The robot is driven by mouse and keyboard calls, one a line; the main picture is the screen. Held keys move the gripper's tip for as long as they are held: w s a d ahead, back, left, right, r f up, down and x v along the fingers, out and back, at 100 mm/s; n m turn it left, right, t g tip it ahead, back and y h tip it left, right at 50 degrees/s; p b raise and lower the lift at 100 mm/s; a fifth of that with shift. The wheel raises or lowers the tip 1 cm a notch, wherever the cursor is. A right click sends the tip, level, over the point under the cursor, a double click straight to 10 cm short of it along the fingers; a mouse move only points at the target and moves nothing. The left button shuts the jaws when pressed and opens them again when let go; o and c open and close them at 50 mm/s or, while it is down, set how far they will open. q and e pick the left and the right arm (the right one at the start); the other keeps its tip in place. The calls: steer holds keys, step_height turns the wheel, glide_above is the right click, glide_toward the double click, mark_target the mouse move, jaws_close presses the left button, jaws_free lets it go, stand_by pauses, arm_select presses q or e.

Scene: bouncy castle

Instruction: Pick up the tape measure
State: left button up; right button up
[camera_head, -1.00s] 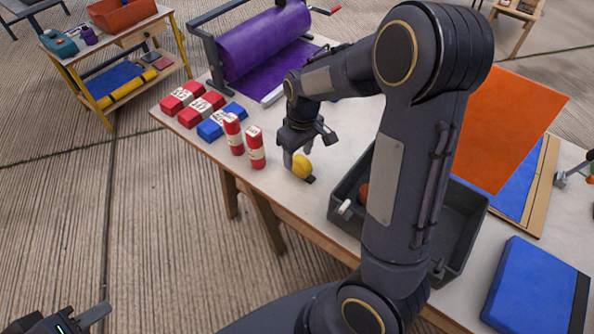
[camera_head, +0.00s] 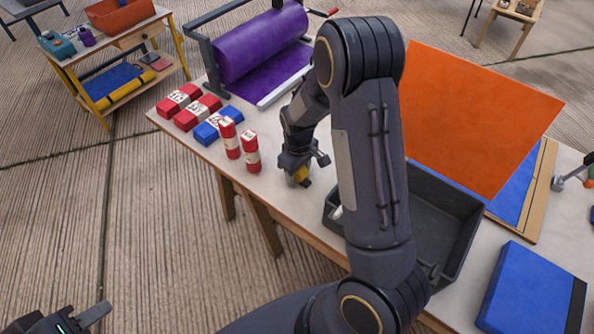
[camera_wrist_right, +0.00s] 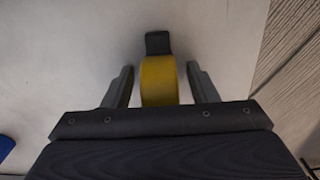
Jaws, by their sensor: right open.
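The tape measure (camera_head: 301,174) is yellow with a black end and sits on the pale table top near its front edge. In the right wrist view the tape measure (camera_wrist_right: 159,80) lies between the two fingers, with a gap on each side. My right gripper (camera_head: 298,178) is lowered over it from above and open; its fingers also show in the right wrist view (camera_wrist_right: 160,88). In the head view the gripper hides part of the tape measure. My left gripper (camera_head: 88,318) shows only partly at the bottom left corner, away from the table.
Two upright red-and-white packs (camera_head: 240,147) stand left of my right gripper, with red and blue packs (camera_head: 207,124) behind. A dark grey bin (camera_head: 440,220) stands to the right, partly behind my arm. A purple roll (camera_head: 262,45) is at the back.

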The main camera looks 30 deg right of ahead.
steer(key=c, duration=1.1)
jaws_close()
steer(key=shift+r, duration=0.15)
